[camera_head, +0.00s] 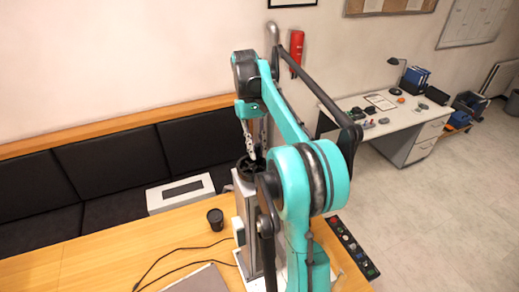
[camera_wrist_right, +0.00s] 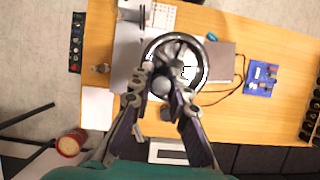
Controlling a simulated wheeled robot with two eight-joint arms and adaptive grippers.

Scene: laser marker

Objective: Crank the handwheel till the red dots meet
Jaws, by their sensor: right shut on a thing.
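The black handwheel (camera_head: 247,165) tops the grey column of the laser marker (camera_head: 246,215), partly hidden behind my right arm. In the right wrist view the handwheel (camera_wrist_right: 176,46) shows as a dark ring with spokes. My right gripper (camera_head: 256,152) comes down onto the handwheel from above. In the right wrist view its fingertips (camera_wrist_right: 160,84) close around the rounded grey crank knob (camera_wrist_right: 161,88) at the wheel's edge. The red dots cannot be made out in either view. My left gripper is not in view.
A black cup (camera_head: 215,219) and cables lie on the wooden table (camera_head: 110,259) left of the machine. A black control strip (camera_head: 353,247) is to the right. A white box (camera_head: 180,194) stands by the dark bench.

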